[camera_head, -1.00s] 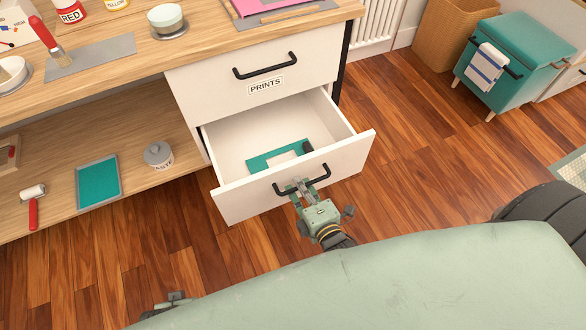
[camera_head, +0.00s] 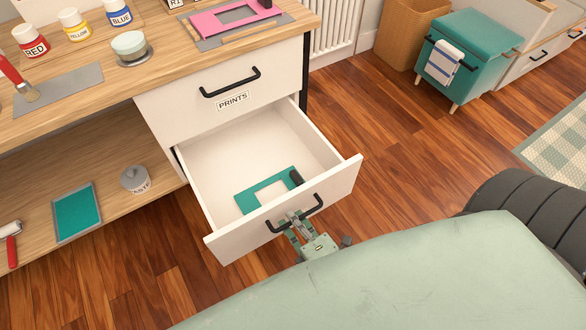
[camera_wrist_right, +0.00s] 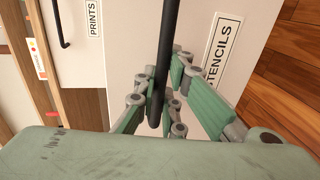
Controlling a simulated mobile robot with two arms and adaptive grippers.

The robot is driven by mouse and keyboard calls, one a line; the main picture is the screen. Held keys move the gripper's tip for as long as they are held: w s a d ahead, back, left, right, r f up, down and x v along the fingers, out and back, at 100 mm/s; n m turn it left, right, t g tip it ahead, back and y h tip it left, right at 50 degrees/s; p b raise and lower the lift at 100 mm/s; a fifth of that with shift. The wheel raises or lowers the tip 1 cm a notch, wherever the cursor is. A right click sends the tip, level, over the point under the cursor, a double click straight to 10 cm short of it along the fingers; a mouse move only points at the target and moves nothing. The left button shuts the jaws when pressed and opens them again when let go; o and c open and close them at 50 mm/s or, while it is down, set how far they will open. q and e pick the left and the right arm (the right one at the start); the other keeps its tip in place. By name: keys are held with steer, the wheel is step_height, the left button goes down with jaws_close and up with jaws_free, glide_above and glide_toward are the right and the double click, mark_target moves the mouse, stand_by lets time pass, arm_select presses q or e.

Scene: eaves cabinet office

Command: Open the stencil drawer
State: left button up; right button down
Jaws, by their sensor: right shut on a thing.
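The stencil drawer (camera_head: 335,190) is the lower drawer and stands pulled out from the cabinet, its inside showing. Its front carries a STENCILS label (camera_wrist_right: 219,50) in the right wrist view. A teal stencil frame with a dark handle (camera_head: 252,200) lies inside the drawer. My right gripper (camera_head: 292,218) is shut on the black drawer handle (camera_head: 312,207). In the right wrist view its fingers (camera_wrist_right: 160,95) close around the handle bar (camera_wrist_right: 169,40). My left gripper is not in view.
The PRINTS drawer (camera_head: 190,105) above is shut. Paint jars (camera_head: 75,25) and a pink frame (camera_head: 215,22) stand on the worktop. A teal chest (camera_head: 475,50) is at the back right. Wooden floor (camera_head: 400,130) right of the drawer is clear.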

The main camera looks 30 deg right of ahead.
steer(key=c, duration=1.8)
jaws_free()
steer(key=v, duration=1.2)
